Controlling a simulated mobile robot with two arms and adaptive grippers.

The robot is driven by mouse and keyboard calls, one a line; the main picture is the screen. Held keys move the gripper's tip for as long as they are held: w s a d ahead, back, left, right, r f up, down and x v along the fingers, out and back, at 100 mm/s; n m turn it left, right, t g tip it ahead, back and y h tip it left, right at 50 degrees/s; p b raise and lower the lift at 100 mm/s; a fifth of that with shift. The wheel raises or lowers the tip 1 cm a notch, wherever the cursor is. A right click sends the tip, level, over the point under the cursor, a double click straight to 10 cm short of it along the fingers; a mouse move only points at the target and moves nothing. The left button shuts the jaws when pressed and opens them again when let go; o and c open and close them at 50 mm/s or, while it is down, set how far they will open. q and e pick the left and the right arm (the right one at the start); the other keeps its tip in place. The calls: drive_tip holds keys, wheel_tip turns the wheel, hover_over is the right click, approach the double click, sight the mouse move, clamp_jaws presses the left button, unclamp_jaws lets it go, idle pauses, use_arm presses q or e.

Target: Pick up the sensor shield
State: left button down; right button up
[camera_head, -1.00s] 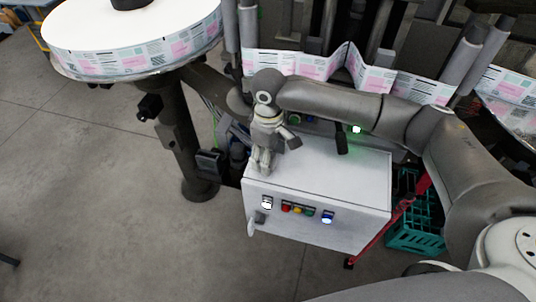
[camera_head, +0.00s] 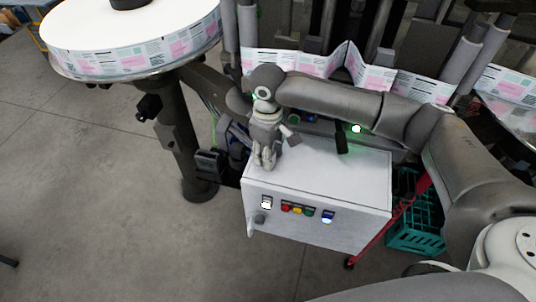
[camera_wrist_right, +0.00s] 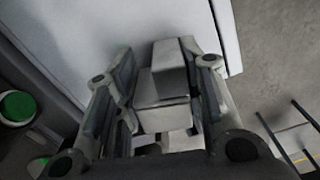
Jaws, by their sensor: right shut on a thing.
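The sensor shield (camera_wrist_right: 170,85) shows in the right wrist view as a light grey, blocky piece between the fingers. My right gripper (camera_wrist_right: 165,105) is shut on it, with a finger on each side. In the head view my right gripper (camera_head: 265,160) points down at the left end of the white cabinet's top. The shield cannot be made out there, as the fingers hide it. Whether it touches the cabinet is hard to tell. My left gripper is not in view.
The white cabinet (camera_head: 345,185) has several coloured buttons (camera_head: 297,210) on its front. A large label reel (camera_head: 130,65) stands at left, and a label strip (camera_head: 300,62) runs behind. A teal crate (camera_head: 415,236) is at right. The floor at left is open.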

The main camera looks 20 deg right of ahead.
wheel_tip(320, 180, up, 2)
drive_tip(key=shift+r+b, duration=0.15)
drive_tip(key=shift+b, duration=0.45)
drive_tip(key=s+a+r+b, duration=0.2)
drive_tip(key=s+a+r, duration=0.5)
drive_tip(key=s+r, duration=0.4)
drive_tip(key=s+d+f+m, duration=0.2)
drive_tip(key=d+f+m, duration=0.6)
drive_tip(key=d, duration=0.2)
drive_tip(key=shift+s+d, duration=0.3)
drive_tip(key=shift+s, duration=0.05)
